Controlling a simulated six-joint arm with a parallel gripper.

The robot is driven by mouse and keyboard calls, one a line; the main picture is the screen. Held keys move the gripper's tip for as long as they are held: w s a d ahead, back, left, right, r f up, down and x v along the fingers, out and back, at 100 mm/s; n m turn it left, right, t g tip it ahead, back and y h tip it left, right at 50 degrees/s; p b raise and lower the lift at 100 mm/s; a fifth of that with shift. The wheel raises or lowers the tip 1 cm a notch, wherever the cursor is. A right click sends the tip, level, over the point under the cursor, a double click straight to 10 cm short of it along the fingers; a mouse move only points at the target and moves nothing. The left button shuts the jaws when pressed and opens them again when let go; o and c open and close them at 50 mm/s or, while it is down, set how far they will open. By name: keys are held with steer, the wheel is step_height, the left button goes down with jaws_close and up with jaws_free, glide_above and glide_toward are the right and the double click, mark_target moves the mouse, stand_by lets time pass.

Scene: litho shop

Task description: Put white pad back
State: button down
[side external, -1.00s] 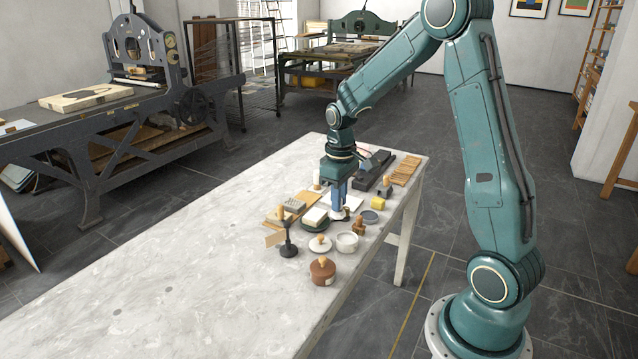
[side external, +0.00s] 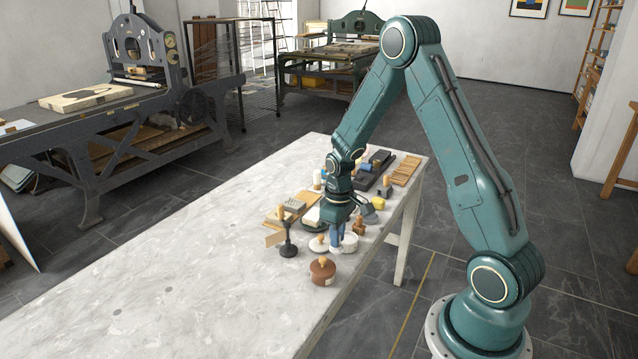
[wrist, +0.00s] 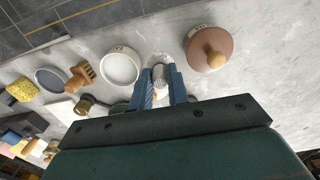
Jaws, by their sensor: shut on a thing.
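My gripper (side external: 337,245) points down low over the near right part of the marble table. In the wrist view its two blue fingers (wrist: 161,80) are closed on the white pad (wrist: 159,73), which shows only as a small pale shape between them. Most of the pad is hidden by the fingers, and I cannot tell whether it touches the table. A white round dish (wrist: 121,66) is just left of the fingers in the wrist view. A brown round pot with a wooden knob (wrist: 208,53) is to their right.
A wooden brush (wrist: 80,75), a grey-blue disc (wrist: 50,80) and a yellow sponge (wrist: 22,91) lie beyond the dish. The left part of the table (side external: 180,265) is clear.

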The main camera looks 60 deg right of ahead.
steer(key=shift+f, duration=1.7)
steer(key=shift+f, duration=0.15)
steer(key=c, duration=1.3)
jaws_free()
steer(key=shift+c, duration=0.2)
step_height(320, 180, up, 12)
steer(key=shift+r, duration=0.15)
